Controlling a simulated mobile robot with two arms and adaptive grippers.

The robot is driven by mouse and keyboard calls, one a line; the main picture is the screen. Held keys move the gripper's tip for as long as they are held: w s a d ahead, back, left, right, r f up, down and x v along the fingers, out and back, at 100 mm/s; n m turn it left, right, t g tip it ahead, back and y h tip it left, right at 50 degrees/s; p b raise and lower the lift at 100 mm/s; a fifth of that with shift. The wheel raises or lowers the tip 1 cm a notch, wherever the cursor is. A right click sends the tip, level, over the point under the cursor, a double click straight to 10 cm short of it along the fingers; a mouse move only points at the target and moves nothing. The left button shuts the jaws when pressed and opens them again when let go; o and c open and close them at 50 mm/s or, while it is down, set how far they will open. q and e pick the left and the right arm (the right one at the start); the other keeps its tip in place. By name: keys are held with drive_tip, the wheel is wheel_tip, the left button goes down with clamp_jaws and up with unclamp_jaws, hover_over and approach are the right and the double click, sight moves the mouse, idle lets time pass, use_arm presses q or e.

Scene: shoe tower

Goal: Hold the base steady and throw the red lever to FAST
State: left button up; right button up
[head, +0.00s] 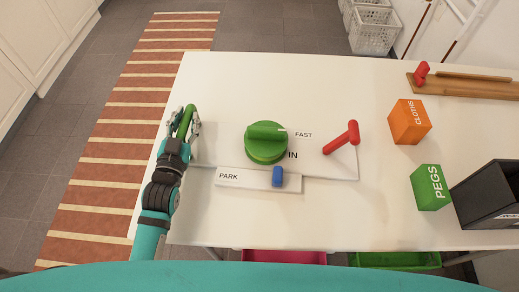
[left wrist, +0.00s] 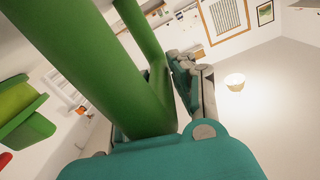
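The white base plate (head: 207,151) lies on the table with a round green knob (head: 266,145) and the printed words FAST and IN. The red lever (head: 341,138) stands at the plate's right end, tilted up and to the right; FAST is printed to its left. A green handle (head: 186,121) rises at the plate's left end. My left gripper (head: 188,123) has its fingers around this handle and looks shut on it. The handle (left wrist: 140,65) fills the left wrist view between the fingers, partly hiding one. My right gripper is not in view.
A blue slider (head: 277,176) sits on the PARK strip (head: 235,180) in front. To the right are an orange CLOTHS block (head: 410,121), a green PEGS block (head: 431,187), a dark bin (head: 487,194) and a wooden rack (head: 470,86). The table behind the plate is clear.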

use_arm(q)
clamp_jaws()
drive_tip(key=shift+r, duration=0.25)
drive_tip(key=shift+f, duration=0.1)
drive_tip(key=shift+f, duration=0.4)
drive_tip(key=shift+s+d+f, duration=0.1)
idle(0.3)
